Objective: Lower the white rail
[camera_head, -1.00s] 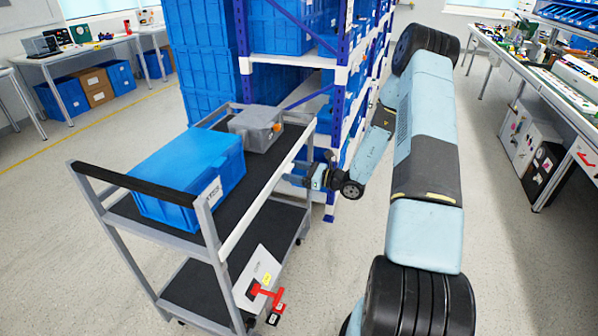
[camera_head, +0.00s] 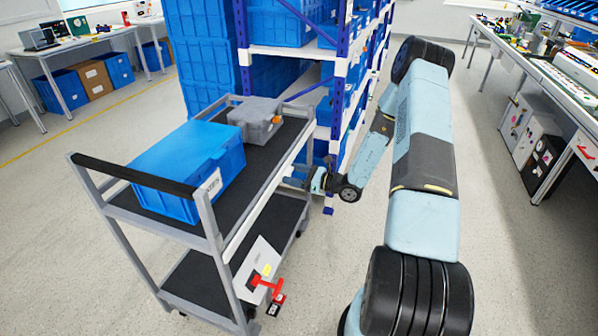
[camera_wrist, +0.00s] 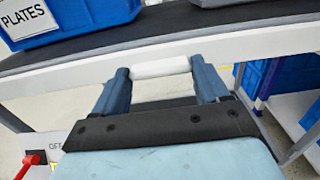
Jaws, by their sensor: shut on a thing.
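The white rail (camera_head: 246,229) runs along the right side of the cart, just below the edge of its top shelf. In the wrist view a bright white bar of it (camera_wrist: 160,68) lies between my two fingertips. My gripper (camera_head: 292,181) is at the rail's far part, beside the cart, and is shut on it. It also shows in the wrist view (camera_wrist: 159,72), with a dark blue finger at each end of the bar. Part of the rail's far end is hidden by my gripper in the head view.
The cart (camera_head: 135,220) carries a blue bin (camera_head: 170,190) and a grey box (camera_head: 265,108). A light box (camera_head: 255,258) with a red handle (camera_head: 268,284) is at its near right, marked "OFF" in the wrist view. A blue shelf rack (camera_head: 338,90) stands close behind.

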